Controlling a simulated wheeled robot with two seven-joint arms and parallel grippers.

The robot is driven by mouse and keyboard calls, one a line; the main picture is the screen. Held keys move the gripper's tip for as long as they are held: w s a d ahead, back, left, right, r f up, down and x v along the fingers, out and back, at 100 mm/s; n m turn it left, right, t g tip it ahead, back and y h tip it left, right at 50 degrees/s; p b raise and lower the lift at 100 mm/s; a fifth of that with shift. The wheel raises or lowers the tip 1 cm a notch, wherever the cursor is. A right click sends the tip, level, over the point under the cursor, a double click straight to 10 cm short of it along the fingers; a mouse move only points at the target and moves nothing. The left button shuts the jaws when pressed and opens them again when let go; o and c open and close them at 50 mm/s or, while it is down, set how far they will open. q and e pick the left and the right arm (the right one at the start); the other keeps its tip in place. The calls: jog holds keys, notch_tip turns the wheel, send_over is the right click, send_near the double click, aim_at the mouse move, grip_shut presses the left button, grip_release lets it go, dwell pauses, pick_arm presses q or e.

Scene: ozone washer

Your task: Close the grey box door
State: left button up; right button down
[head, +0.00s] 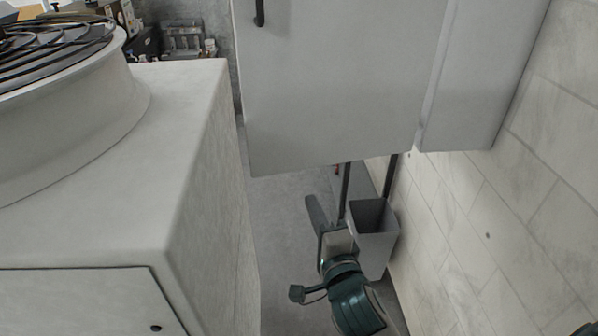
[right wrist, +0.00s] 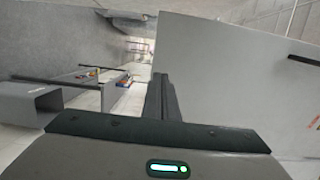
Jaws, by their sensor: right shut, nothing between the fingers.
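The grey box door (head: 340,90) is a large flat grey panel with a dark handle at its upper left. It hangs out from the grey box (head: 485,80) on the right wall, with a visible seam between them, so it looks open. My right gripper (head: 310,205) is below the door's lower edge in the head view, apart from it in the picture. In the right wrist view its shut, empty fingers (right wrist: 158,95) point along the left side of a grey panel (right wrist: 230,75), likely the door. I cannot tell whether they touch it. My left gripper is not in view.
A large white unit (head: 190,150) with a round fan grille stands on the left. A grey bin (head: 375,240) is beside my right arm, near the tiled wall (head: 500,230). Dark posts stand under the box. Some floor (head: 280,240) is clear between unit and bin.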

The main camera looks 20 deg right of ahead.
jog(key=p, duration=0.5)
send_near(295, 166)
jog(key=w, duration=0.5)
jog(key=shift+w+d+r, duration=0.1)
jog(key=shift+d+r, duration=0.2)
jog(key=shift+w+f+p, duration=0.15)
jog(key=shift+w+p, duration=0.15)
jog(key=shift+w, duration=0.3)
